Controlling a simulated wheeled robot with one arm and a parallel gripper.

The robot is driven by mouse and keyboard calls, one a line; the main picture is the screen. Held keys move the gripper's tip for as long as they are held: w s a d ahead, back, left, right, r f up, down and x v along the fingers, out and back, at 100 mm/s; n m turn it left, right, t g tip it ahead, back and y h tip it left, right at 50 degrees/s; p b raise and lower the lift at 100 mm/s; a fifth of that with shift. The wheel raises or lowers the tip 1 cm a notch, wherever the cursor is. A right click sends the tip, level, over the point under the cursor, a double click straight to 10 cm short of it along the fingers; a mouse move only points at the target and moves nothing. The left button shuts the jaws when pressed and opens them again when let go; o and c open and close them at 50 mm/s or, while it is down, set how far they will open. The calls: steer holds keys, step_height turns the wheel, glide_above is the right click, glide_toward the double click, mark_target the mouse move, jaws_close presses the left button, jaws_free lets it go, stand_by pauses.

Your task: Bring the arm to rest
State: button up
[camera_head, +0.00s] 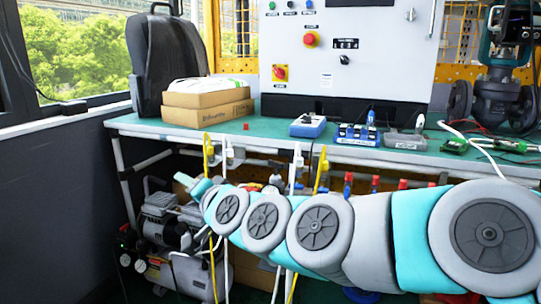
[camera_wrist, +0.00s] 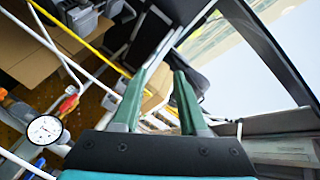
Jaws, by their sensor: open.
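My arm stretches across the head view from the lower right to the left, in front of the workbench (camera_head: 270,148). Its links are grey and teal. My gripper (camera_wrist: 160,85) shows in the wrist view with its two green fingers apart and nothing between them. In the head view the arm's far end is small, left of the bench's middle and below its top, and the fingers are not clear there. The wrist view is strongly tilted.
Yellow and white hoses hang at the bench front, near my arm. An air compressor (camera_head: 165,225) stands below. Cardboard boxes (camera_head: 208,112), small tools and a control panel (camera_head: 345,50) are on or behind the bench. A round gauge (camera_wrist: 45,130) shows in the wrist view.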

steer(key=s+d+f+n+g+h+p, duration=0.3)
steer(key=s+d+f+n+g+h, duration=0.45)
steer(key=s+d+f, duration=0.9)
steer(key=s+d+f+m+g+h+p, duration=0.2)
steer(key=s+d+g, duration=0.4)
steer(key=s+d, duration=0.8)
steer(key=shift+s+d+f+m+g+h, duration=0.2)
steer(key=shift+s+m+g+h, duration=0.15)
steer(key=shift+s+m, duration=0.5)
